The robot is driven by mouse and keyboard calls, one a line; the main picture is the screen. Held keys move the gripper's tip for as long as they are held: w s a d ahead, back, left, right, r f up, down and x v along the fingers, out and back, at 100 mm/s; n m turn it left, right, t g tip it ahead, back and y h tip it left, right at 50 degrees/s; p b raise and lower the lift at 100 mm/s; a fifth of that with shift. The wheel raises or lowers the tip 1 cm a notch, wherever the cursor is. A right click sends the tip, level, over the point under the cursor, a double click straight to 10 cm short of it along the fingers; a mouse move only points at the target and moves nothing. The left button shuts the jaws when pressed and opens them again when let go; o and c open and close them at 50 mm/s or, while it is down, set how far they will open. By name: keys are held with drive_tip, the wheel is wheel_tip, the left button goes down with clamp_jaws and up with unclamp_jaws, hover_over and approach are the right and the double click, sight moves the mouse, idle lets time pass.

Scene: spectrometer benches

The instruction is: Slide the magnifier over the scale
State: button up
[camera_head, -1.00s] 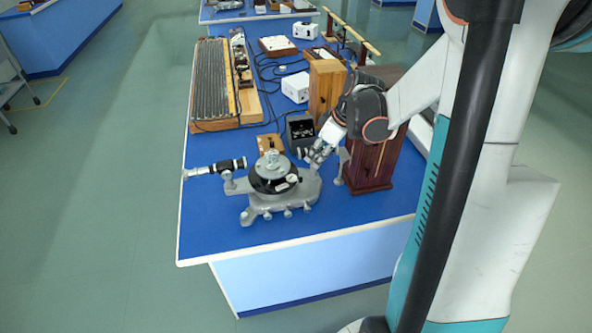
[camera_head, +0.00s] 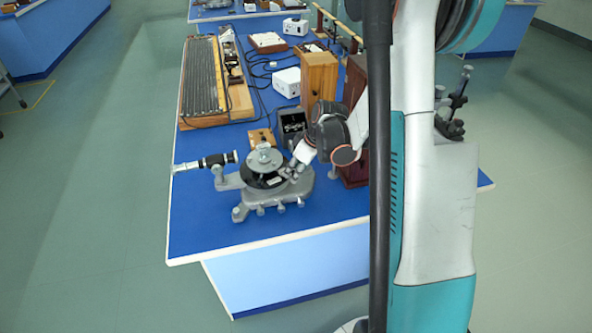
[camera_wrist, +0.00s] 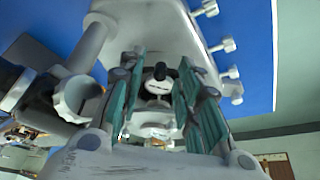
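The grey spectrometer (camera_head: 262,180), with a dark round middle and a telescope tube (camera_head: 205,162) to its left, stands at the near end of the blue bench. My gripper (camera_head: 287,172) is at the right side of its round middle. In the wrist view, the teal-padded fingers (camera_wrist: 158,98) are spread, with a gap between them. A small part with a black tip (camera_wrist: 160,72), perhaps the magnifier, shows between and beyond them; I cannot tell whether they touch it. I cannot make out the scale, partly hidden by the fingers.
A dark wooden box (camera_head: 355,170) stands close right of my gripper. A small black box (camera_head: 292,121) and a light wooden box (camera_head: 318,78) are behind. The bench's near edge is just in front of the spectrometer.

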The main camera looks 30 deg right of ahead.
clamp_jaws()
